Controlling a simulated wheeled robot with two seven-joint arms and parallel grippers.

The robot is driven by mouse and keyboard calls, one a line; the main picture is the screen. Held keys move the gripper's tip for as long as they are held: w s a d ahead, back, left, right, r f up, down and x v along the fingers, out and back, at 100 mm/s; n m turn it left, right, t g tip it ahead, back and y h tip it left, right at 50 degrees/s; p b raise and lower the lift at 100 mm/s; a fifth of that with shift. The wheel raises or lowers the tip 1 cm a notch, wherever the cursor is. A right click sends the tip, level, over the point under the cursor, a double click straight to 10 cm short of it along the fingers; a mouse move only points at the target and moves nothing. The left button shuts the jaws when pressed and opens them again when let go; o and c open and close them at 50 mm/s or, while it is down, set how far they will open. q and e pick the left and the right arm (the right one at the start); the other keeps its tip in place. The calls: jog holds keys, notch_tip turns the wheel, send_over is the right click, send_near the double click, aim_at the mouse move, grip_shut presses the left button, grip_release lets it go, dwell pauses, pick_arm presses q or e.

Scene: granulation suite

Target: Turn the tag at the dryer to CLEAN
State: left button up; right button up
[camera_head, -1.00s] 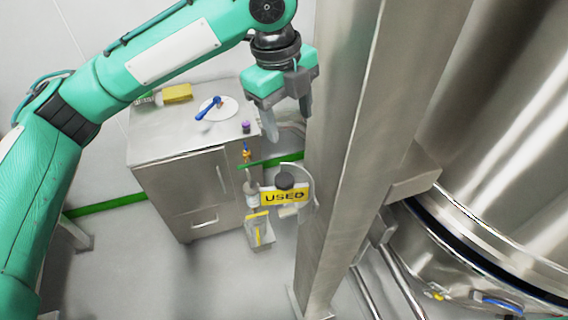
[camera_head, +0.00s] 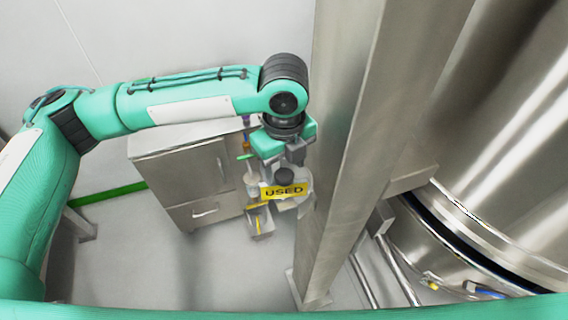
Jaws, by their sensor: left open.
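The yellow tag (camera_head: 284,191) with black letters reads USED. It hangs beside the tall steel column, with a dark round knob (camera_head: 285,176) just above it. My left gripper (camera_head: 285,167) points down from above, right over the knob and tag. Its jaws are open, and their tips overlap the knob's area in the picture; I cannot tell whether they touch it. The dryer (camera_head: 500,130) is the large shiny steel vessel at the right. My right gripper is not in view.
The steel column (camera_head: 365,120) stands close to the right of the gripper. A steel cabinet (camera_head: 185,180) stands behind at left. A small holder (camera_head: 260,224) with a yellow item sits below the tag. A teal band of my own body crosses the bottom edge.

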pick_arm(q)
jog(key=shift+f, duration=0.9)
jog(key=shift+c, duration=0.3)
